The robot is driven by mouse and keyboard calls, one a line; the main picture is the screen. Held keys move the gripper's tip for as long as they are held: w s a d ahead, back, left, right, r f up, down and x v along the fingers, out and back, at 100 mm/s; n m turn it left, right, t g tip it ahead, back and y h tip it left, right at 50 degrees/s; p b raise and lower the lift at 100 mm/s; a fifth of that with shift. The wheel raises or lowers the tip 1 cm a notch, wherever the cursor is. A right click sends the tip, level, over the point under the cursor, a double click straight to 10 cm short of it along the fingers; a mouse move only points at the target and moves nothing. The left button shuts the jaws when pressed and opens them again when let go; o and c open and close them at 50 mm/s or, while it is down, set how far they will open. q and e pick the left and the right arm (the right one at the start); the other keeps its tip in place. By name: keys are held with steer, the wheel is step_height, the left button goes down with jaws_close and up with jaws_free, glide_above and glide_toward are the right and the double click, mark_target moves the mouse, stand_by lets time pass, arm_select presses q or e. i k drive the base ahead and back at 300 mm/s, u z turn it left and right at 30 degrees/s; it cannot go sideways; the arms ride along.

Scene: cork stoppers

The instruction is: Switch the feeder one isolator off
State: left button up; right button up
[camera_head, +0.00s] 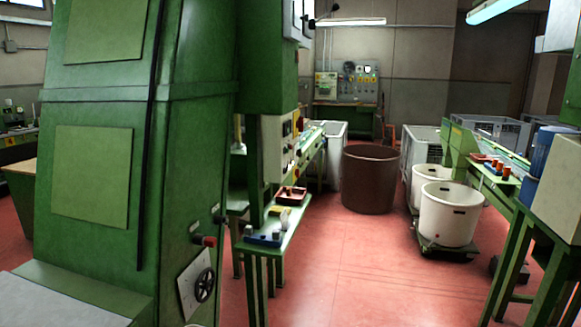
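No label reading feeder one can be made out. A grey control box (273,152) is fixed to a green post left of centre, seen at a steep angle. A small red and yellow switch (299,124) shows at its right edge, with dark knobs below. I cannot tell whether this is the feeder one isolator, nor its position. A red-tipped knob (205,240) sticks out of the large green machine, above a black handwheel (204,285) on a pale plate. Neither of my grippers is in view.
The large green machine (110,170) fills the left. A narrow green bench (275,242) holds a red tray (291,196) and blue item. A brown tub (370,180) and white tubs (450,212) stand beyond. Red floor (350,275) is clear in the middle; another bench stands right.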

mark_target(300, 122)
steer(key=k, duration=0.5)
steer(key=z, duration=0.65)
steer(key=i, duration=2.95)
steer(key=u, duration=0.65)
